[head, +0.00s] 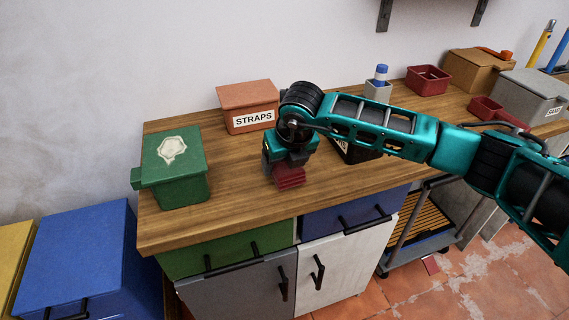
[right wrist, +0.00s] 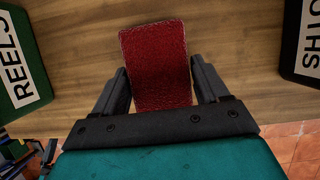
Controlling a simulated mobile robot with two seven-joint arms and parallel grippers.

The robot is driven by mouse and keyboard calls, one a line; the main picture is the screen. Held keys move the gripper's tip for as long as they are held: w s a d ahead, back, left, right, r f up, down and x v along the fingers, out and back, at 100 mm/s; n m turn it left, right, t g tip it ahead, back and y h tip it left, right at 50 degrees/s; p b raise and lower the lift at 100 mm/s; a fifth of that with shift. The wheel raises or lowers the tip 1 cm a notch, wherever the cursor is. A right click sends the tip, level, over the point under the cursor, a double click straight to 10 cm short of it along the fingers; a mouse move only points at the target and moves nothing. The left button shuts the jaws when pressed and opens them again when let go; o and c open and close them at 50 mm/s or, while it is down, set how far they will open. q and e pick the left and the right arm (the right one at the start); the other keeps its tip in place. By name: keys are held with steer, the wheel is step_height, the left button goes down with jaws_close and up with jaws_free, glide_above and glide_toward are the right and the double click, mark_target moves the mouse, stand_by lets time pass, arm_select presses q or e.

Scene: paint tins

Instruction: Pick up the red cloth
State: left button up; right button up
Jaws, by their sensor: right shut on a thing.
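The red cloth (head: 290,177) is a small dark red folded piece over the wooden bench top (head: 230,205). In the right wrist view the red cloth (right wrist: 157,65) is a rectangle with pale stitched edges, between the two black fingers. My right gripper (head: 286,164) points down and is shut on the cloth; it also shows in the right wrist view (right wrist: 162,90). I cannot tell whether the cloth still touches the wood. My left gripper is not in view.
A green box (head: 180,185) stands left on the bench and an orange STRAPS box (head: 249,105) behind. A black box (head: 355,152) is partly hidden under my right arm. Red trays (head: 428,80) and a grey box (head: 530,95) stand at the right. The front left bench top is clear.

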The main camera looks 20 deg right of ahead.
step_height(320, 180, up, 19)
steer(key=shift+r+p, duration=0.2)
steer(key=shift+p, duration=0.25)
